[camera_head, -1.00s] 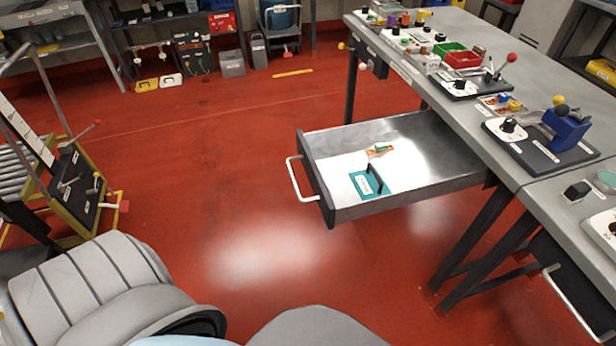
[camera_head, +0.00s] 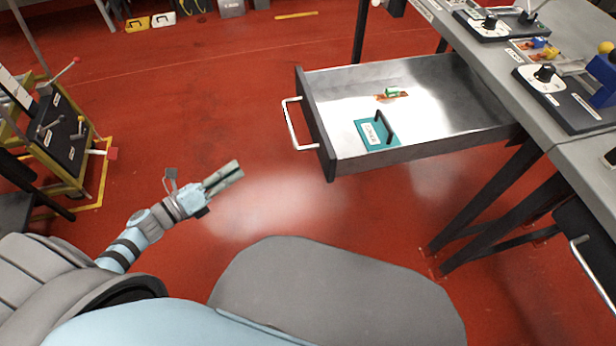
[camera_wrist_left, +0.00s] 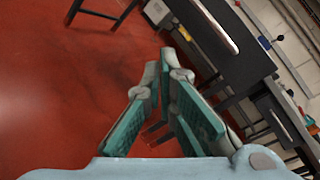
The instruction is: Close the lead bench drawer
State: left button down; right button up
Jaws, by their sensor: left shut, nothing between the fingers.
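The lead bench drawer (camera_head: 315,122) stands pulled out from the grey bench in the head view, its dark front facing left. Its pale bar handle (camera_head: 291,124) sticks out to the left. Inside lie a teal holder (camera_head: 374,134) with a dark upright part and a small green and orange item (camera_head: 392,94). My left gripper (camera_head: 236,170) is over the red floor, left of and below the handle in the picture, apart from it. Its teal-padded fingers are shut and empty, also in the left wrist view (camera_wrist_left: 164,66). My right gripper is not in view.
The bench top (camera_head: 590,155) on the right carries several devices. Another drawer with a bar handle (camera_head: 593,277) is at the lower right. A yellow-framed stand (camera_head: 62,140) is at the left. The red floor left of the drawer is clear.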

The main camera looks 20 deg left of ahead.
aim_at(325, 163)
pick_arm(q)
jog(key=s+d+r+m+g+h+b, duration=0.1)
jog(key=s+d+r+m+g+h, duration=0.2)
jog(key=m, duration=0.5)
jog(key=s+d+r+m+g+h, duration=0.1)
jog(key=d+r+m+g+h, duration=0.3)
jog(key=m, duration=0.3)
jog(key=shift+t, duration=0.8)
jog(key=x, duration=1.3)
jog(key=shift+d+f+p, duration=0.1)
jog(key=shift+d+p, duration=0.1)
jog(key=shift+p, duration=0.1)
jog(key=shift+w+d, duration=0.3)
jog(key=shift+d, duration=0.15)
